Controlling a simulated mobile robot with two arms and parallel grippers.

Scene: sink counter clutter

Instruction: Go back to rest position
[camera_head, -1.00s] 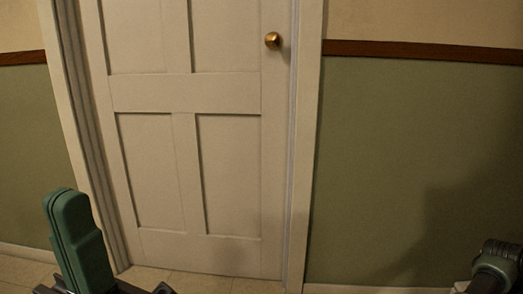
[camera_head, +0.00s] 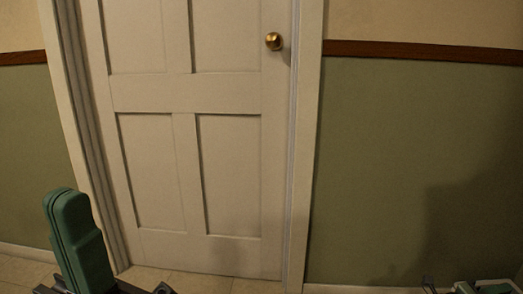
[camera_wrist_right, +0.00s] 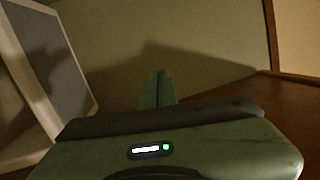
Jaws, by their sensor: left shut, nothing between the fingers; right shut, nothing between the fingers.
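My left gripper (camera_head: 60,203) stands at the lower left of the head view, its green fingers pointing up and pressed together with nothing between them. My right gripper (camera_wrist_right: 157,80) shows in the right wrist view. Its two green fingers are together and empty, pointing away from the camera. In the head view, only small grey and green parts of my right arm show at the bottom right edge. No object is held by either gripper.
A white panelled door (camera_head: 185,150) with a brass knob (camera_head: 273,41) is closed ahead. Green walls with a brown rail (camera_head: 420,52) flank it. The right wrist view shows a white-framed grey panel (camera_wrist_right: 57,60) at left and a brown surface (camera_wrist_right: 240,95) at right.

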